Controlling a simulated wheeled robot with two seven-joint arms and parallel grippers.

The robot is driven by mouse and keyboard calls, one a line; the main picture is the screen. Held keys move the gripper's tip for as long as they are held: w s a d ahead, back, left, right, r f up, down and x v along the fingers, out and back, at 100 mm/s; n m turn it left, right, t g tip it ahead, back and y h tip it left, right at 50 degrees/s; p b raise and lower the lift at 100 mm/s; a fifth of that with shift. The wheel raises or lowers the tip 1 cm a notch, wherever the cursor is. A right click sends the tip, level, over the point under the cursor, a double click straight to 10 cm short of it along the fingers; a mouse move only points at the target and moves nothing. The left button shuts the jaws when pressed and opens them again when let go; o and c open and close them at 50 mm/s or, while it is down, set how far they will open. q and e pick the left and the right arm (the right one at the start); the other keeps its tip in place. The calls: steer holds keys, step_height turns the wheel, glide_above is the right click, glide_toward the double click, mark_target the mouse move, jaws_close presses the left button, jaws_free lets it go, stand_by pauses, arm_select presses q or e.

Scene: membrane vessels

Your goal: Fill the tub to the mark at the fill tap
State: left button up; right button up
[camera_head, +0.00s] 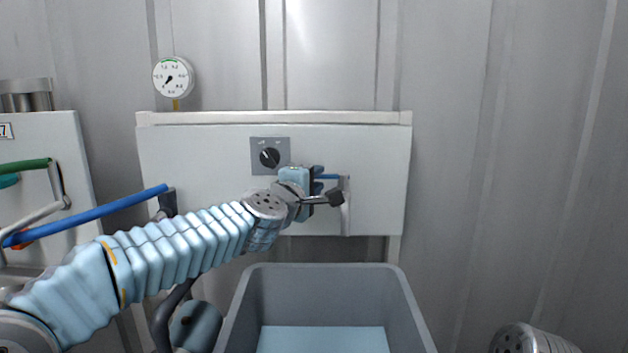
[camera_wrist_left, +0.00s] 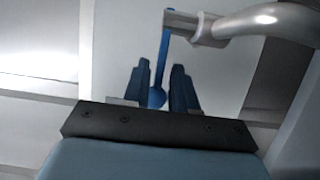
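The tap is mounted on the white panel. Its blue lever (camera_head: 328,177) sticks out to the left, and its grey spout (camera_head: 346,205) points down. My left gripper (camera_head: 317,180) is at the lever. No fill mark is discernible. My right gripper is out of view.
A black dial (camera_head: 269,157) sits on the panel above my left wrist, and a round gauge (camera_head: 173,77) is at the upper left. The wall right of the panel is bare.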

arm_select(q)
jaws_close()
steer(key=shift+f, duration=0.1)
stand_by(1.1)
